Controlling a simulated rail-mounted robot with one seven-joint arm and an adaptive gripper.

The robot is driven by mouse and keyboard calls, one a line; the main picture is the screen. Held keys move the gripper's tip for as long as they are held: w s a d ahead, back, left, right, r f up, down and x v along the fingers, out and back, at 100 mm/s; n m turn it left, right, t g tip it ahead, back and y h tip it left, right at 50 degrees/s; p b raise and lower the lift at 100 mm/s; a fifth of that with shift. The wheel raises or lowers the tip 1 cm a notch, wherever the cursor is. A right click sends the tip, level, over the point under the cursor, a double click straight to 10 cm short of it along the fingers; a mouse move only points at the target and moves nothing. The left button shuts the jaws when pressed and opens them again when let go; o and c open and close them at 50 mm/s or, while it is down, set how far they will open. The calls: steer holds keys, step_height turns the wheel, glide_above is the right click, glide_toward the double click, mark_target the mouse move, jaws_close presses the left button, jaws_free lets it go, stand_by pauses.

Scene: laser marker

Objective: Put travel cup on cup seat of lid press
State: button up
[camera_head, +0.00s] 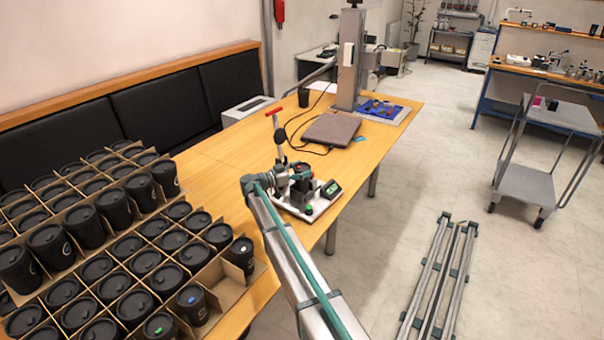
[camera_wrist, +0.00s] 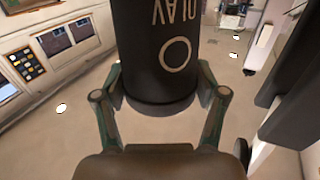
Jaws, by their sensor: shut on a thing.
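My gripper (camera_head: 285,179) is over the lid press, reaching in from the left in the head view. In the wrist view my gripper (camera_wrist: 161,88) is shut on a black travel cup (camera_wrist: 158,50) with pale lettering and a ring mark, the lettering upside down in the picture. In the head view the held cup (camera_head: 302,171) is small and partly covered by my gripper. The lid press has a red lever handle (camera_head: 275,112), a dark post and a white base plate (camera_head: 318,211). The cup seat is hidden, so I cannot tell whether the cup touches it.
A cardboard divider box (camera_head: 258,268) with many lidded black cups fills the left end of the wooden table (camera_head: 225,178). A small display (camera_head: 331,189) and green button sit on the press base. Behind stand a grey flat plate (camera_head: 331,130), the laser marker (camera_head: 350,60) and another black cup (camera_head: 303,97).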

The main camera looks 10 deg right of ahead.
steer(key=shift+d+f, duration=0.1)
steer(key=shift+f, duration=0.9)
steer(key=shift+f, duration=0.1)
steer(key=o, duration=0.7)
steer(key=shift+o, duration=0.2)
steer(key=b+v, duration=0.1)
steer(key=v, duration=0.6)
steer(key=shift+s+a, duration=0.15)
steer(key=shift+a, duration=0.1)
